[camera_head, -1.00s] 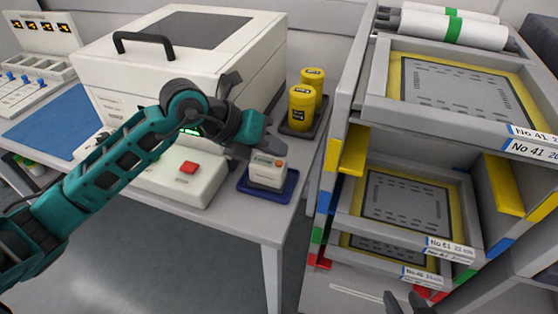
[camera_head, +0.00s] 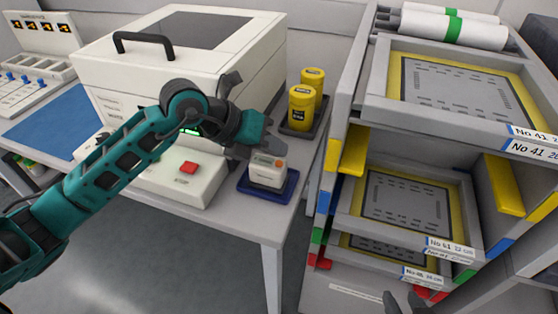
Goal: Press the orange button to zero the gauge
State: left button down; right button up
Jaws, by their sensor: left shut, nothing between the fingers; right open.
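The gauge (camera_head: 267,174) is a small white box with a small display on top. It stands in a blue tray (camera_head: 252,191) at the front right of the table. Its orange button (camera_head: 279,163) is on the top, toward the right. My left gripper (camera_head: 274,147) is shut and empty, with its tips just above and behind the gauge's top, close to the button; I cannot tell whether they touch. My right gripper (camera_head: 403,301) is open at the bottom edge, in front of the rack, with only its fingertips in view.
A large white machine (camera_head: 180,60) fills the back. The rack with framed stencils (camera_head: 405,205) stands to the right.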

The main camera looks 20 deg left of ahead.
pick_arm(q)
jog(key=shift+f, duration=0.1)
jog(key=shift+f+b, duration=0.3)
jog(key=shift+f, duration=0.05)
jog(key=shift+f, duration=0.1)
dwell(0.5)
